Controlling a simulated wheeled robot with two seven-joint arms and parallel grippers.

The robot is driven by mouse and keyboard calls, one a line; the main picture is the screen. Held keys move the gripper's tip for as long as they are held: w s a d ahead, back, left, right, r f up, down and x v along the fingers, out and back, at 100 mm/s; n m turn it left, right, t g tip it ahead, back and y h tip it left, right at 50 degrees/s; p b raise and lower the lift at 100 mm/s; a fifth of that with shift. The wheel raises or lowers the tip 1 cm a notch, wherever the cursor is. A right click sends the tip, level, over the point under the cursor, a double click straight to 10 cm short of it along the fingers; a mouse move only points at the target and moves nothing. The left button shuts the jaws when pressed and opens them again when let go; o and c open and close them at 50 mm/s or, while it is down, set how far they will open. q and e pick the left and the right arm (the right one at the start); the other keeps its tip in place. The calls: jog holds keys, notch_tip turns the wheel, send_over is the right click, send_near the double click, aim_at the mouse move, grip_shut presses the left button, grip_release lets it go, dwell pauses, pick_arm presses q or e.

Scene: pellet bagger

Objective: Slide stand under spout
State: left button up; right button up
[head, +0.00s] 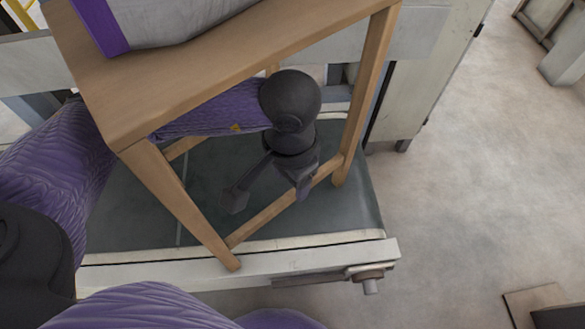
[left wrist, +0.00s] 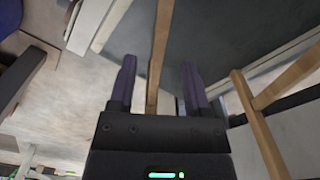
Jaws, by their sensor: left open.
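The wooden stand (head: 150,85) is an open frame with a flat top and slim legs. It stands on the dark belt bed near its front edge. My left arm passes under the stand's top, between its legs. My left gripper (head: 270,194) points down inside the frame at the low side rail (head: 272,214). In the left wrist view, the open fingers of the left gripper (left wrist: 159,78) lie on either side of a wooden bar (left wrist: 160,45) of the stand. Contact cannot be told. I cannot make out the spout. My right gripper is not in view.
A pale grey item with a purple edge (head: 170,18) rests on the stand's top. The dark belt bed (head: 215,160) has a pale front rail (head: 300,258) with a bolt at its right end. A pale machine panel (head: 425,75) stands behind. Bare floor (head: 480,190) lies to the right.

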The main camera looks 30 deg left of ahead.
aim_at(291, 193)
pick_arm(q)
notch_tip(291, 193, down, 5)
jog(key=shift+r+b, duration=0.2)
jog(key=shift+b, duration=0.8)
notch_tip(291, 193, down, 3)
jog(key=shift+r+b, duration=0.1)
jog(key=shift+b, duration=0.75)
jog(key=shift+f, duration=0.2)
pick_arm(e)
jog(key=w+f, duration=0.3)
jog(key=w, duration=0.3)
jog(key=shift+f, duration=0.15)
pick_arm(q)
grip_shut()
